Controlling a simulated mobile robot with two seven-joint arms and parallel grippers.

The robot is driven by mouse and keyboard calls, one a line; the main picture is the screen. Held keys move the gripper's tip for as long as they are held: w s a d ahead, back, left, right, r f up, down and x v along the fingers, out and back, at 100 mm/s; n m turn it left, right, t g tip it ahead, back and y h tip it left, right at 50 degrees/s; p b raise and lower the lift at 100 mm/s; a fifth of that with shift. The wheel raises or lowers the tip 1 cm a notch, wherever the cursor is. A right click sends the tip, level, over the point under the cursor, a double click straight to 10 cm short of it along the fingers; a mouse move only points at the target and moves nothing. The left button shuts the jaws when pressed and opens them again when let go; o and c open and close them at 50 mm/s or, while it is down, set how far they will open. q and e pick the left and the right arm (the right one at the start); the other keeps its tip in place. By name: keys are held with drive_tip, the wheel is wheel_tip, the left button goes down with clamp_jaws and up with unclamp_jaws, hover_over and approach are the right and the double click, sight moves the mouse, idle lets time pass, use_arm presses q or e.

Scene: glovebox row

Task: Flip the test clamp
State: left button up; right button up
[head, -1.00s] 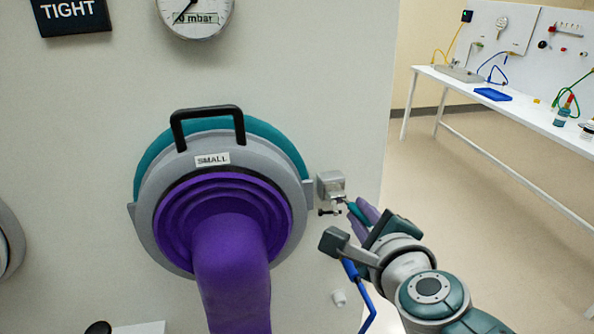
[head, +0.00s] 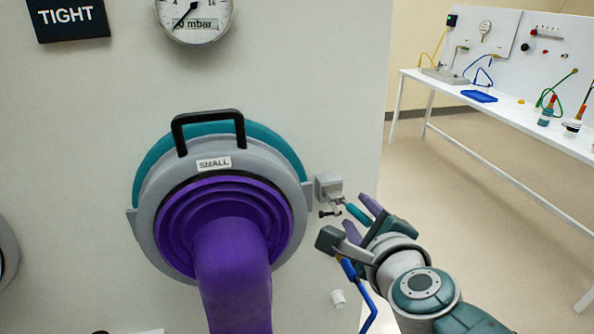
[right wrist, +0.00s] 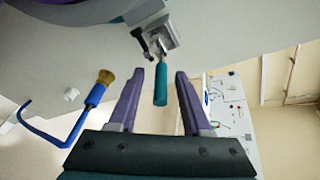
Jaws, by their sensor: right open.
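The test clamp is a grey block (head: 328,188) on the pale wall, right of the round purple glove port, with a teal handle (head: 357,213) pointing out from it. In the right wrist view the teal handle (right wrist: 161,84) hangs between my two purple fingers, clear of both. My right gripper (head: 362,217) is open around the handle's end, holding nothing. It also shows in the right wrist view (right wrist: 160,73). My left gripper is out of view.
The glove port has a grey ring (head: 148,222) with a black handle (head: 208,117) and a purple sleeve (head: 232,265). A blue-handled brush (right wrist: 95,95) is beside my right gripper. A white bench (head: 500,110) stands at the right, with open floor before it.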

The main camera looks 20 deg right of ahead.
drive_tip(key=shift+s+r, duration=0.15)
drive_tip(key=shift+s, duration=0.05)
drive_tip(key=p+v, duration=0.4)
drive_tip(key=v, duration=0.5)
drive_tip(key=shift+s+p, duration=0.25)
drive_tip(key=shift+p, duration=0.1)
drive_tip(key=shift+a, duration=0.1)
